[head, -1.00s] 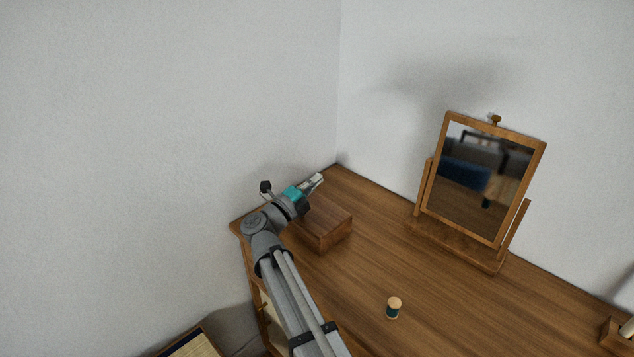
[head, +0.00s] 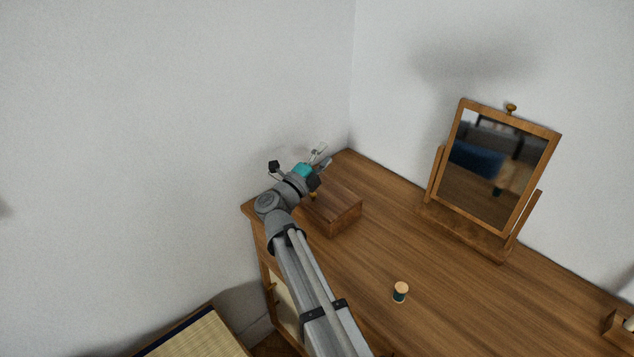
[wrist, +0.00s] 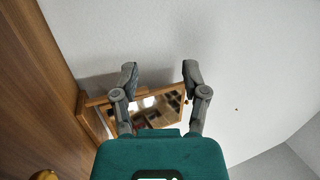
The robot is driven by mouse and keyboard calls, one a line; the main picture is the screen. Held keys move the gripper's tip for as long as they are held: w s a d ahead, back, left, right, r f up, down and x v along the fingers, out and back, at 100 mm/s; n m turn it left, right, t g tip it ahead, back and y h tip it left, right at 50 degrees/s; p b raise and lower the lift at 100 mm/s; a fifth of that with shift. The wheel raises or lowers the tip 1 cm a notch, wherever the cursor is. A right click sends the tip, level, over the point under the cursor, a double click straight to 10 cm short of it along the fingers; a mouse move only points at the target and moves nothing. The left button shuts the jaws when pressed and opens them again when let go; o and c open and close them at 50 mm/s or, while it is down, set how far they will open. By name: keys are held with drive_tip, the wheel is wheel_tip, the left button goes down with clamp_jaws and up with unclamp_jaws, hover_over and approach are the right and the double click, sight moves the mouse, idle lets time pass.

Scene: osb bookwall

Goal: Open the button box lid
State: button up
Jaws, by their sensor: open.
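The button box (head: 338,212) is a brown wooden box near the left end of the wooden dresser top. Its lid looks shut, and my arm hides its left part. My gripper (head: 322,156) is above the far side of the box in the head view, with its fingers spread apart and nothing between them. In the wrist view my gripper (wrist: 159,76) is open and empty, with the mirror behind it. A small brass-coloured knob (wrist: 44,175) shows at the lower left of the wrist view.
A tilting mirror (head: 497,172) in a wooden frame stands at the back right of the dresser top (head: 450,290). A thread spool (head: 401,291) stands in front of the box. White walls close off the back and left.

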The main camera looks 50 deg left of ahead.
drive_tip(key=s+a+r+n+g+y+p, duration=0.2)
drive_tip(key=a+r+n+g+y+p, duration=0.25)
drive_tip(key=n+g+y+p, duration=0.35)
drive_tip(key=s+a+r+n+g+y+p, duration=0.3)
drive_tip(key=a+r+n+g+y+p, duration=0.15)
drive_tip(key=n, duration=0.65)
drive_tip(key=n+g+h+p, duration=0.7)
drive_tip(key=n+h+p, duration=0.4)
drive_tip(key=p, duration=0.4)
approach(314, 195)
wheel_tip(314, 195, up, 5)
drive_tip(key=h, duration=0.1)
drive_tip(key=shift+s+d+r+m, duration=0.15)
drive_tip(key=shift+d+m, duration=0.15)
drive_tip(key=shift+m, duration=0.1)
drive_tip(key=shift+a+f, duration=0.1)
drive_tip(key=shift+f, duration=0.1)
drive_tip(key=b+x, duration=1.2)
drive_tip(key=x, duration=0.1)
drive_tip(key=shift+s+a+f, duration=0.1)
drive_tip(key=shift+s+f, duration=0.05)
drive_tip(key=shift+f, duration=0.1)
